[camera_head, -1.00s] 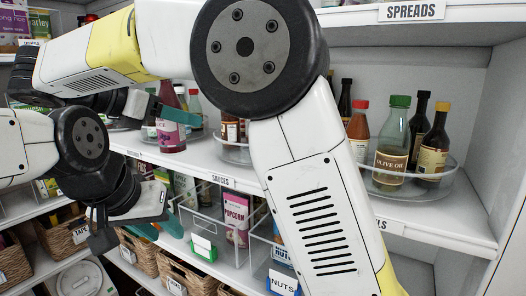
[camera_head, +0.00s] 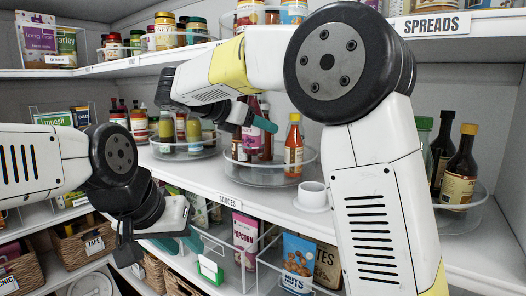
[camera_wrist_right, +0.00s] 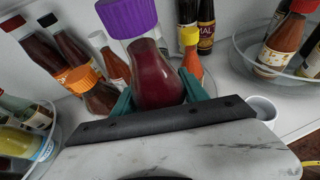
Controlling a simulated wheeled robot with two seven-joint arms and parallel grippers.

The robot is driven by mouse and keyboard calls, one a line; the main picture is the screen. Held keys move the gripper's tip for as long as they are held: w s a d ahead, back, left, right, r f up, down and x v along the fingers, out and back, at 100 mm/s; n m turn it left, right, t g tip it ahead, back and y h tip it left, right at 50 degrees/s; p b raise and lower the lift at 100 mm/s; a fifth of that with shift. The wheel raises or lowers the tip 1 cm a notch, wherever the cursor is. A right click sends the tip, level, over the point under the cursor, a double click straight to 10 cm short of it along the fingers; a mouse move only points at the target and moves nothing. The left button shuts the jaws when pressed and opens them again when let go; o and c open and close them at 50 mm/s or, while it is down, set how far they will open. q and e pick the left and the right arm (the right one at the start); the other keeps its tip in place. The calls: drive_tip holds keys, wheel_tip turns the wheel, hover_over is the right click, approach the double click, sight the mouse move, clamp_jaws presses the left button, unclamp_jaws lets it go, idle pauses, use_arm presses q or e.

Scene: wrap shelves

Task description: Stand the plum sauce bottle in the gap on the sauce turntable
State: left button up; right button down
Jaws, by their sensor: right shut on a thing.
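The plum sauce bottle, with a purple cap and dark red body, is in my right gripper (camera_wrist_right: 160,97). Its body (camera_wrist_right: 155,77) is upright between the two teal fingers in the right wrist view. In the head view the bottle (camera_head: 252,140) is partly hidden by the gripper (camera_head: 262,122). It is at the clear sauce turntable (camera_head: 268,178), above the SAUCES label. I cannot tell whether its base touches the turntable. An orange-capped bottle (camera_wrist_right: 97,97) and a yellow-capped bottle (camera_wrist_right: 190,57) are close beside it. My left gripper (camera_head: 180,243) is open and empty, low in front of the shelves.
A white cup (camera_head: 312,194) stands on the shelf right of the sauce turntable. Another turntable (camera_head: 185,150) with jars is to the left, and one with oil bottles (camera_head: 457,175) is to the right.

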sight(245, 144)
drive_tip(key=f, duration=0.1)
drive_tip(key=w+d+f, duration=0.1)
drive_tip(key=shift+f, duration=2.45)
drive_tip(key=shift+f, duration=0.1)
drive_tip(key=c, duration=0.6)
unclamp_jaws()
drive_tip(key=shift+s, duration=0.1)
drive_tip(key=shift+s+a+r, duration=0.15)
drive_tip(key=shift+a+r, duration=0.05)
drive_tip(key=shift+a, duration=0.05)
drive_tip(key=v, duration=1.1)
drive_tip(key=shift+s+a, duration=0.15)
